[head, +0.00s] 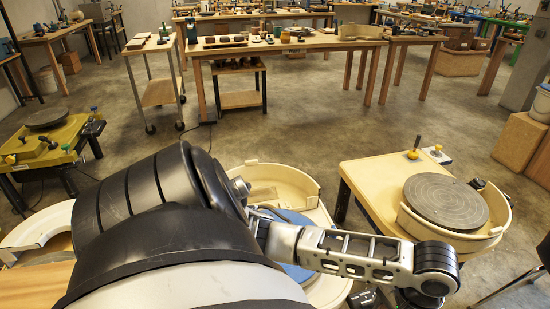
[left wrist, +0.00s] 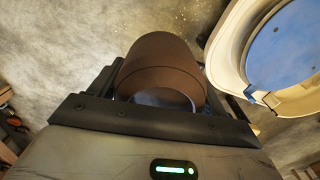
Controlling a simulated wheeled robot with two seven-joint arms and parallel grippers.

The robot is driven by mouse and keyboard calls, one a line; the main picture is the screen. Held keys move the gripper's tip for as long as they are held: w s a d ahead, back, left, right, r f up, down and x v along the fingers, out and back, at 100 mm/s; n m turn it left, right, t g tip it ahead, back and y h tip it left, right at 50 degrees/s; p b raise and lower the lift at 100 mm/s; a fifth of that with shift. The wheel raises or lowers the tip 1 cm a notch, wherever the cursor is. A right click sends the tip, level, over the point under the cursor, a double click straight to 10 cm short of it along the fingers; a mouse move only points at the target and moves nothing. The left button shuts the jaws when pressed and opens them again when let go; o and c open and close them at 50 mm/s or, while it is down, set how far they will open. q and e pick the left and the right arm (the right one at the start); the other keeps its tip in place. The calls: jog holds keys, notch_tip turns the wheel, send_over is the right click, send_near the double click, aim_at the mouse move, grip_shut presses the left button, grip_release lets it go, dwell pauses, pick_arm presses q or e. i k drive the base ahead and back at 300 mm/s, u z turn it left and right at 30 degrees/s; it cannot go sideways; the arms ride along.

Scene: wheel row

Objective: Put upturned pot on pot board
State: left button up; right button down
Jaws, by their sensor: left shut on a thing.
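A brown round pot (left wrist: 160,62) is in my left gripper (left wrist: 163,78) in the left wrist view. The gripper's black fingers are on both sides of it, and the gripper is shut on it. A greyish opening shows at the pot's near end; I cannot tell for sure which way up it is. In the head view my own large arm fills the lower left and middle, and the pot and left gripper are hidden or out of frame. I cannot tell which surface is the pot board. My right gripper is not in view.
A cream wheel basin (head: 262,172) with a blue disc (head: 298,272) stands partly behind my arm. The disc also shows in the left wrist view (left wrist: 285,45). A grey wheel head (head: 445,202) is at right. A long table (head: 290,43) stands beyond clear floor.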

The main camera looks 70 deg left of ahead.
aim_at(33, 291)
jog(key=k, duration=2.1)
jog(key=u, duration=1.7)
jog(key=i, duration=0.5)
